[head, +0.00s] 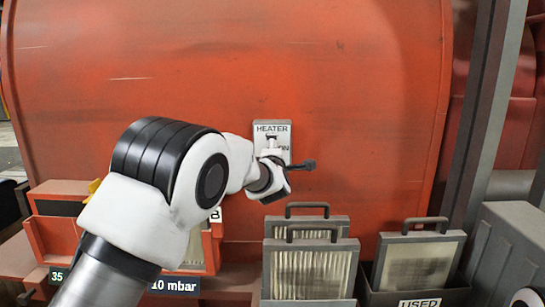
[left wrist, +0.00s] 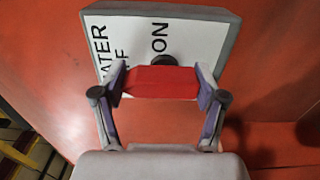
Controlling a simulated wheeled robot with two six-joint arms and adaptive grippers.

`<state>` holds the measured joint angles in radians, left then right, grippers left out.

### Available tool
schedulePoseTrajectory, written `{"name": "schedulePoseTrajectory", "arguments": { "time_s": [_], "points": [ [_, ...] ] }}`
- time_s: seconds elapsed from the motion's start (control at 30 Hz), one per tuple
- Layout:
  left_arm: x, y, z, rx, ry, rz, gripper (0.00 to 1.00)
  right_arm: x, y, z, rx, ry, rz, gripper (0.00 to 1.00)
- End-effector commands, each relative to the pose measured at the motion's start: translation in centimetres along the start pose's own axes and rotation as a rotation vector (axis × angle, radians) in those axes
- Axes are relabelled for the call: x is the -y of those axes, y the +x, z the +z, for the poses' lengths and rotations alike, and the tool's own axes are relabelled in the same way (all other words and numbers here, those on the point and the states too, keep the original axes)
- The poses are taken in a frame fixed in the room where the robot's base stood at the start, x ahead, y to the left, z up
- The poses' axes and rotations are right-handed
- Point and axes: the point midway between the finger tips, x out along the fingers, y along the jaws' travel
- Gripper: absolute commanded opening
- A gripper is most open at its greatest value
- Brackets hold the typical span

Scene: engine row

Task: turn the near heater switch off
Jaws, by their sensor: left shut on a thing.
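The near heater switch has a grey-edged plate (head: 284,128) marked HEATER and ON on the red engine wall. In the left wrist view the plate (left wrist: 215,35) fills the top, with part of HEATER, part of OFF and ON readable. A red switch handle (left wrist: 160,83) stands out from it, with a dark round pivot (left wrist: 164,60) behind. My left gripper (head: 271,142) is at the plate; in the wrist view its fingers (left wrist: 160,88) are shut on the red handle from both sides. In the head view my wrist hides the handle and part of the lettering. My right gripper is not seen.
Below stand a framed filter (head: 310,275) with handles and a bin marked USED (head: 418,303) holding another filter (head: 416,260). A red box (head: 55,237) is at lower left. A grey post (head: 487,110) rises at right. The wall around the switch is clear.

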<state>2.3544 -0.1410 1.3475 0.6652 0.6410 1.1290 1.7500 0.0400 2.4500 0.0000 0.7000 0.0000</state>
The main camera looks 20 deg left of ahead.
Motion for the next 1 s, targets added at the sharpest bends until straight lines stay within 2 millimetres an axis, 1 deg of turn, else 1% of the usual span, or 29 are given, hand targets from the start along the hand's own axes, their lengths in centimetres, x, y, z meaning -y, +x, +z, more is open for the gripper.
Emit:
{"name": "schedulePoseTrajectory", "arguments": {
  "time_s": [0.3, 0.33, 0.37, 0.4, 0.77, 0.87, 0.97, 1.0],
  "points": [
    [0.2, 0.0, 0.0, -0.001, -0.004, -0.004, 0.37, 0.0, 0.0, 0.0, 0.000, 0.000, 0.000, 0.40],
    [0.2, 0.0, 0.0, -0.001, -0.004, -0.004, 0.79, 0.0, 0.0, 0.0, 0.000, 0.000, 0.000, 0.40],
    [0.2, 0.0, 0.0, -0.001, -0.004, -0.004, 0.90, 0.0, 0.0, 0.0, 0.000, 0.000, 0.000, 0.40],
    [0.2, 0.0, 0.0, -0.001, -0.004, -0.004, 0.97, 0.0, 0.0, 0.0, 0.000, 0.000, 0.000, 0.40],
    [0.0, -0.2, 0.0, 0.000, -0.002, -0.002, 0.97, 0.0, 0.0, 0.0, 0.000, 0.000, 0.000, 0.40],
    [0.0, -1.2, 0.1, 0.000, -0.001, -0.003, 0.97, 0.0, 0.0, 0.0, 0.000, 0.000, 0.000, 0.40],
    [0.0, -3.3, 0.0, 0.000, 0.001, -0.003, 0.97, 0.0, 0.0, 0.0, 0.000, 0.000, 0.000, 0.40],
    [0.0, -4.3, 0.1, 0.001, 0.002, -0.002, 0.97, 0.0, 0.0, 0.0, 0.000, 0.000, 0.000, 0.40]
  ]
}}
